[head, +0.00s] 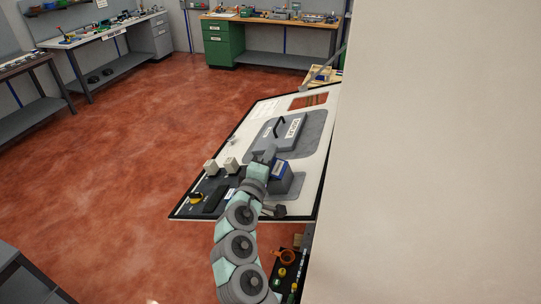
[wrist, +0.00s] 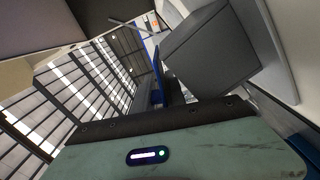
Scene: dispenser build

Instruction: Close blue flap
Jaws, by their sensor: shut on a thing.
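The blue flap (head: 280,170) shows beside a grey box on the white panel in the head view. In the wrist view, the blue flap (wrist: 158,68) shows as a narrow blue strip just past my gripper, next to the grey box (wrist: 212,48). My gripper (head: 269,155) is at the flap and shut on it. In the wrist view, my gripper (wrist: 154,92) hides the flap's lower part. The flap's hinge and its exact angle cannot be made out.
The white panel (head: 252,130) carries a grey lid with a black handle (head: 280,128), two pale blocks (head: 221,165) and a yellow knob (head: 196,198). A large beige surface (head: 440,150) fills the right side. Open red floor (head: 130,180) lies to the left.

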